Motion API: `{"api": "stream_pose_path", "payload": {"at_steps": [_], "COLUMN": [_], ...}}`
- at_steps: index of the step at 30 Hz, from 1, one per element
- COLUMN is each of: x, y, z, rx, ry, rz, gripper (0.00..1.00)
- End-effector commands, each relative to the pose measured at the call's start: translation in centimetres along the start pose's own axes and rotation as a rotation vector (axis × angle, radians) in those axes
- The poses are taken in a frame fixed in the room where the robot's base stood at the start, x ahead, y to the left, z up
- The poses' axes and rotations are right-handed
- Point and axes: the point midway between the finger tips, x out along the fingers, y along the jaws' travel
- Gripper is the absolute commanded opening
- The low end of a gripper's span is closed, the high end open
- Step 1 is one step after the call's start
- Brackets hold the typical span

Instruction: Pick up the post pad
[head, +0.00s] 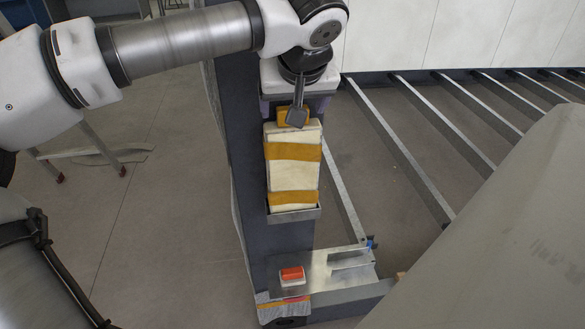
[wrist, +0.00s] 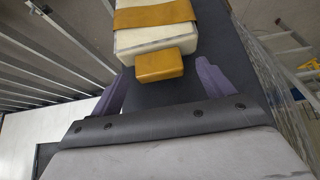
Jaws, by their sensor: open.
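A small orange-yellow block (head: 283,116), which I take for the post pad, sits at the far end of a cream pad with orange bands (head: 293,176). My gripper (head: 294,110) is above this end, pointing down, and partly covers the block in the head view. In the wrist view, the open gripper (wrist: 160,72) has one purple finger on each side of the orange block (wrist: 159,66). There are gaps on both sides, and the block looks free of the fingers. I cannot tell how far below the fingertips it is. The banded cream pad (wrist: 152,35) lies just beyond it.
The pad rests in a metal holder (head: 294,215) on a dark beam (head: 250,150). A red-and-white block (head: 292,275) sits on a metal plate (head: 325,272) at the near end. Grey slats (head: 400,150) lie to the right; bare floor (head: 150,200) is left.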

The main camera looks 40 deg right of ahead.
Motion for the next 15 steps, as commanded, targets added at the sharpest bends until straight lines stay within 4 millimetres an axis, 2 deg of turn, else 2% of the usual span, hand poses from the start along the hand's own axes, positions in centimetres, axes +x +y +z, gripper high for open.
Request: {"api": "stream_pose_path", "payload": {"at_steps": [3, 9, 15], "x": [0.69, 0.78, 0.76], "y": [0.06, 0.05, 0.04], "z": [0.02, 0.04, 0.04], "rx": [0.0, 0.0, 0.0], "ry": [0.0, 0.0, 0.0], "rz": [0.002, 0.002, 0.001], "gripper": [0.8, 0.8, 0.55]}}
